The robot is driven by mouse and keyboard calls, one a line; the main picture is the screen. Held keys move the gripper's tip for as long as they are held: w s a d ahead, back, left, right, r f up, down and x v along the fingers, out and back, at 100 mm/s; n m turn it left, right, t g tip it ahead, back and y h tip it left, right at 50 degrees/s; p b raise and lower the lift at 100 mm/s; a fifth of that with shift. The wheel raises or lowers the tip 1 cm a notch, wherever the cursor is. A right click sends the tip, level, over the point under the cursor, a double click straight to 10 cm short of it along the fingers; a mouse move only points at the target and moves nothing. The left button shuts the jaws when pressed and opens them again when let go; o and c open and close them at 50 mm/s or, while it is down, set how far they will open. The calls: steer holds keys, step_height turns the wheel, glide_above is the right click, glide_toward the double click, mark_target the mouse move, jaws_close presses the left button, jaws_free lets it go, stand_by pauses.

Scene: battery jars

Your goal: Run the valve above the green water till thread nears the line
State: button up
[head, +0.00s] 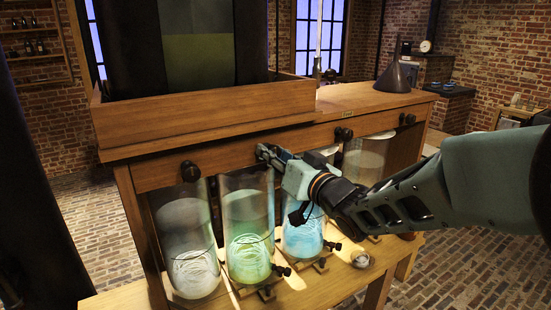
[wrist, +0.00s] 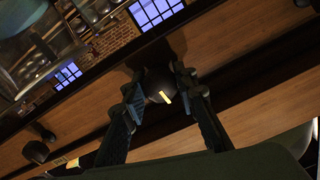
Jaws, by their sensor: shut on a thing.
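The jar with green water (head: 248,255) stands second from the left under the wooden beam, its lower part glowing green with pale swirls. A thin dark line crosses the glass near the water's top; I cannot tell thread from line there. My gripper (head: 266,153) is at the beam front above this jar, shut on the valve knob. In the wrist view the dark round valve knob (wrist: 159,84), with a pale yellow mark, sits between the fingertips of my gripper (wrist: 158,90). In the head view my fingers mostly hide this knob.
A colourless jar (head: 191,240) stands left and a blue-water jar (head: 303,238) right of the green one. Other valve knobs (head: 190,171) line the beam. Small dark clamps (head: 281,270) sit by the jar bases. A dark funnel (head: 394,78) stands on the top.

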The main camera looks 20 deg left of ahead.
steer(key=n+b, duration=0.3)
steer(key=b, duration=0.1)
steer(key=shift+f+n, duration=0.3)
steer(key=shift+n, duration=0.1)
steer(key=shift+r+n+b, duration=0.1)
steer(key=shift+n+b, duration=0.75)
steer(key=shift+n, duration=0.05)
steer(key=shift+r+n, duration=0.2)
steer(key=shift+n, duration=0.1)
steer(key=shift+f+n+b, duration=0.25)
steer(key=shift+n+b, duration=0.55)
steer(key=shift+b, duration=0.3)
steer(key=shift+r+n+b, duration=0.2)
steer(key=shift+n+b, duration=0.1)
steer(key=shift+n, duration=0.4)
stand_by(4.2)
